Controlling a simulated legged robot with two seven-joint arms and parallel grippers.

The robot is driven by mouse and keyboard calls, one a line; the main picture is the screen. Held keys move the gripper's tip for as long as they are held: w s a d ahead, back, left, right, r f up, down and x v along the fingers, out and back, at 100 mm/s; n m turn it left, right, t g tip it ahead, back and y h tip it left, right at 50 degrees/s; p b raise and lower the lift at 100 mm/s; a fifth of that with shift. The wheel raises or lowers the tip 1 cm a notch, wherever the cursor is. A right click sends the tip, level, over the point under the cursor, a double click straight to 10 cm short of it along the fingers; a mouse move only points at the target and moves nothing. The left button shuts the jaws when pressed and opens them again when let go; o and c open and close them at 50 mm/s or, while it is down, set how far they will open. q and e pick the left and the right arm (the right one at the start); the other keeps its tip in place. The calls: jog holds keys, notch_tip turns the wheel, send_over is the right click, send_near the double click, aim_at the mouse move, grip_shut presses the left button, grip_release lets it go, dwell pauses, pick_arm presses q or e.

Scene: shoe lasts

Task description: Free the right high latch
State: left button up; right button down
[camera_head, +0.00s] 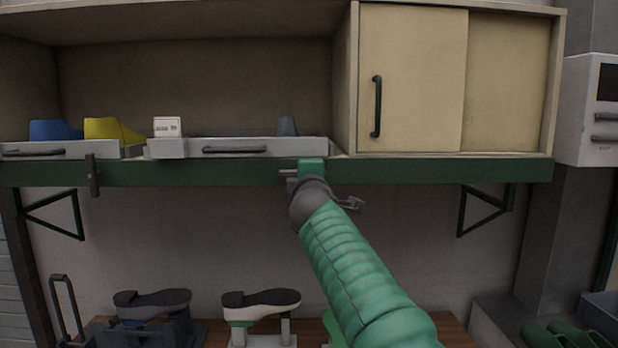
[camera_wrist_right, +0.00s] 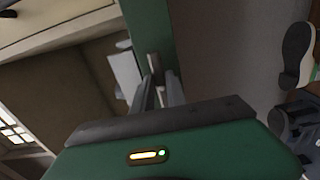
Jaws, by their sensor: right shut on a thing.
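The right high latch (camera_head: 290,173) sits on the green front rail (camera_head: 220,172) of the high shelf, under the right end of the wide tray. Only a small grey part of it shows beside my gripper. My right gripper (camera_head: 308,178) reaches up to it from the lower right. In the wrist view the two fingers (camera_wrist_right: 160,92) are closed around the small grey latch piece (camera_wrist_right: 153,63) against the green rail. The fingers hide part of the latch, and I cannot tell how far it is turned. The left high latch (camera_head: 92,175) hangs upright on the rail. My left gripper is out of view.
The wide grey tray (camera_head: 290,146) with a dark handle stands above the rail, holding a grey last (camera_head: 287,126). Blue (camera_head: 54,130) and yellow (camera_head: 112,130) lasts stand left. A sliding-door cabinet (camera_head: 412,80) is at right. Shoes (camera_head: 262,302) stand on the bench below.

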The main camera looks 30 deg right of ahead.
jog(key=c, duration=1.7)
grip_release()
jog(key=shift+w+f, duration=0.1)
jog(key=shift+f, duration=0.05)
jog(key=o, duration=0.4)
jog(key=shift+w, duration=0.3)
jog(key=shift+c, duration=0.2)
jog(key=b+v, duration=0.7)
jog(key=v, duration=0.9)
jog(key=shift+s+b, duration=0.3)
jog(key=shift+s, duration=0.1)
jog(key=shift+a+f, duration=0.1)
